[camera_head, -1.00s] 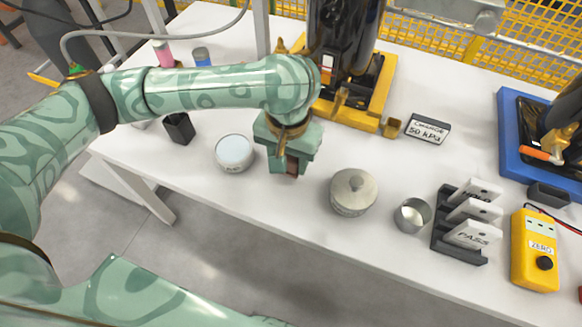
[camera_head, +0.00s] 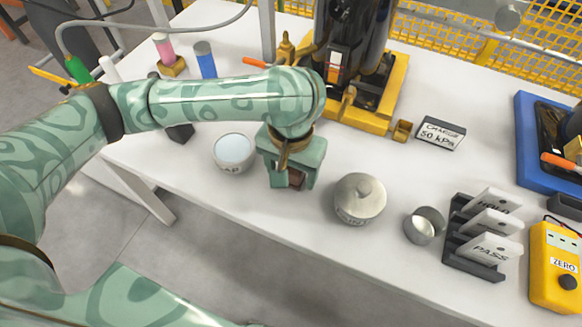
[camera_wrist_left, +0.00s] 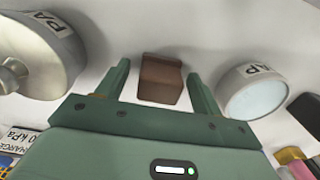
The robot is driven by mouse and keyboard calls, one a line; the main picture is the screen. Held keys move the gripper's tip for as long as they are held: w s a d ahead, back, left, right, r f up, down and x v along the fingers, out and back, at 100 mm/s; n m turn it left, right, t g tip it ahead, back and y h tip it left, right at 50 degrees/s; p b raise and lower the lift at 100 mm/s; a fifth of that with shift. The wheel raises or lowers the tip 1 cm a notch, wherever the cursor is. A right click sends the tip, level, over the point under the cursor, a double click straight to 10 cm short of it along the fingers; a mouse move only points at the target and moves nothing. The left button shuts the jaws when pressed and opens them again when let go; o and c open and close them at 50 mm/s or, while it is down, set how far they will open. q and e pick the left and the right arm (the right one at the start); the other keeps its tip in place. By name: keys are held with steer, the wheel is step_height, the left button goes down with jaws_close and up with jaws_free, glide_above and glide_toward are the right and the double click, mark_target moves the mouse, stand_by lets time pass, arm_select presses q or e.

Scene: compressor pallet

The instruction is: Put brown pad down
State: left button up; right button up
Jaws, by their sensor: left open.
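The brown pad (camera_wrist_left: 160,80) is a small brown block on the white table. In the left wrist view it lies between and just beyond the two fingers of my left gripper (camera_wrist_left: 159,88), with a gap on each side. In the head view my left gripper (camera_head: 288,184) points down over the table, and part of the brown pad (camera_head: 297,181) shows between its fingers. The fingers are open and apart from the pad. My right gripper is not in view.

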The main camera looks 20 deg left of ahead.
arm_select(q)
step_height(320, 180, up, 5)
steer(key=p, duration=0.3)
steer(key=shift+f+p, duration=0.2)
steer(key=shift+p, duration=0.1)
step_height(320, 180, up, 8)
steer(key=p, duration=0.5)
steer(key=shift+f+p, duration=0.25)
steer(key=shift+p, duration=0.15)
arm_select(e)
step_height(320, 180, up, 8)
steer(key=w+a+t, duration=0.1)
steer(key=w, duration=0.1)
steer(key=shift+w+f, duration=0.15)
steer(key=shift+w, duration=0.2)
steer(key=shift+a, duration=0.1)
